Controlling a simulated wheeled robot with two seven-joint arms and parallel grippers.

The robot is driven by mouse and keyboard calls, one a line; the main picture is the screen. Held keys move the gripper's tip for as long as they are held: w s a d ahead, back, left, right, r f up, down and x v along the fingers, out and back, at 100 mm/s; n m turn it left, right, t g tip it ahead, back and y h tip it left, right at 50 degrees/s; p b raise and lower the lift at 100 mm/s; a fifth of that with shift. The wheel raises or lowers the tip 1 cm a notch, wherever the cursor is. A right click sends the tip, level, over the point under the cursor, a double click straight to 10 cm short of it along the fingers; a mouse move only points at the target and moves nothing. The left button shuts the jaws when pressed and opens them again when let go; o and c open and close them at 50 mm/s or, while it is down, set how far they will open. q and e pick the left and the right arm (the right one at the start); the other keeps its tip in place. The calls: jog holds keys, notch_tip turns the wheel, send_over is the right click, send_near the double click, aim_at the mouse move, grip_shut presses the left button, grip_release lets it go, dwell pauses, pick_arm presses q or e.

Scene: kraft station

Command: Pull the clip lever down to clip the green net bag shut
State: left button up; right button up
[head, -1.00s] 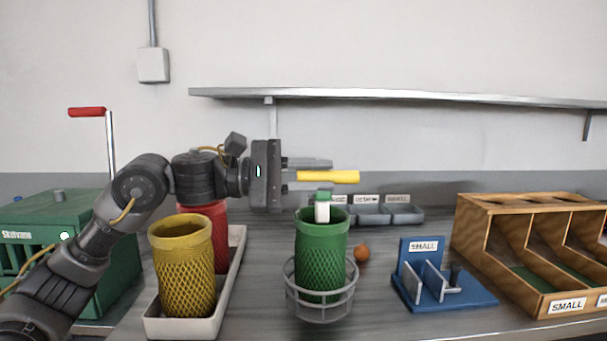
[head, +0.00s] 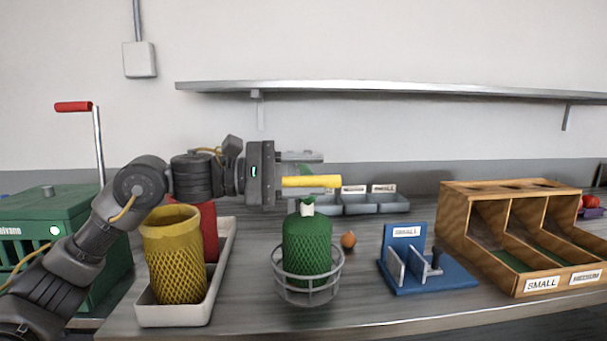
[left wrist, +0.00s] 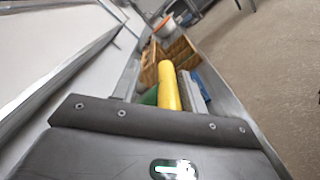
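The green net bag (head: 307,249) stands in a round wire holder (head: 308,285). Its top is drawn together to a narrow neck with a small white piece (head: 307,206). A red-handled lever (head: 73,107) on a metal rod rises beside a green box at the left. My left gripper (head: 305,170) is above the bag, pointing right. A yellow bar (head: 312,181) lies at its fingers; it also shows in the left wrist view (left wrist: 168,86). My right gripper is not in view.
A yellow net bag (head: 175,260) and a red one (head: 208,230) stand in a white tray (head: 178,316). An onion (head: 348,240), a blue stand (head: 435,283) and a wooden bin rack (head: 480,265) are to the right. Grey bins (head: 365,205) sit behind. A shelf (head: 380,88) runs above.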

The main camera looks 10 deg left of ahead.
pick_arm(q)
jog(key=shift+a+r, duration=0.15)
jog(key=shift+a, duration=0.15)
jog(key=shift+s+a, duration=0.15)
jog(key=shift+a, duration=0.35)
jog(key=b+v, duration=0.1)
jog(key=v, duration=0.8)
jog(key=shift+s+a, duration=0.2)
jog(key=shift+a, duration=0.1)
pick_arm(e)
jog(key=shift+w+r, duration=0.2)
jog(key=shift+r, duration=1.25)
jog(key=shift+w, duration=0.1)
